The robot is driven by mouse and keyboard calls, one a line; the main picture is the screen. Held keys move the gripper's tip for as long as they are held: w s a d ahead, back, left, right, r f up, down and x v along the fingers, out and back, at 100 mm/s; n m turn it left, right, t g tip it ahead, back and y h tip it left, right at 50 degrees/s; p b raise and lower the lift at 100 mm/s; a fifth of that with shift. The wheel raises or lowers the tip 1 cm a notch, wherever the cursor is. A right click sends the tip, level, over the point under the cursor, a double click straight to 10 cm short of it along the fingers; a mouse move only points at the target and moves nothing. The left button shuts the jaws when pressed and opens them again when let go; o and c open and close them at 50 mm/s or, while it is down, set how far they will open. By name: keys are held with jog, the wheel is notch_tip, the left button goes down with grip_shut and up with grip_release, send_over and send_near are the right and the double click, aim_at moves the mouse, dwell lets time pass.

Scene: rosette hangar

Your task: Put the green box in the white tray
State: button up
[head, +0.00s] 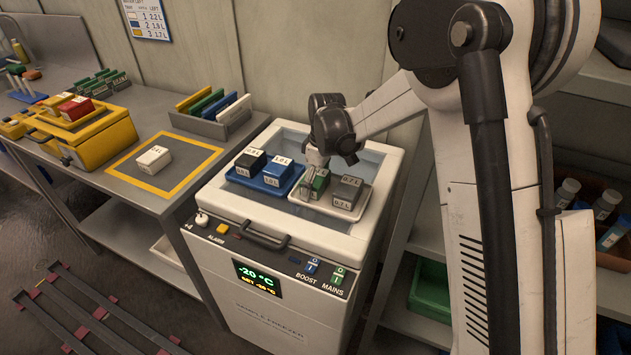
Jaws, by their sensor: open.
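The green box (320,181) stands in the left part of the white tray (330,214), on top of the freezer cabinet. My gripper (312,178) is open and points down at the green box. Its fingers partly cover the box, and I cannot tell whether they touch it. A grey box (347,191) labelled 0.7 L stands to the right in the same tray.
A blue tray (248,185) with a black box (250,162) and a blue box (277,170) lies left of the white tray. The freezer's raised rim (384,185) surrounds both trays. On the left bench are a white box (154,159) and a yellow case (95,138).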

aim_at(320, 177)
notch_tip(320, 177, up, 12)
jog(key=d, duration=0.1)
jog(key=shift+s+d, duration=0.15)
jog(key=shift+s, duration=0.15)
jog(key=shift+r, duration=0.1)
dwell(0.3)
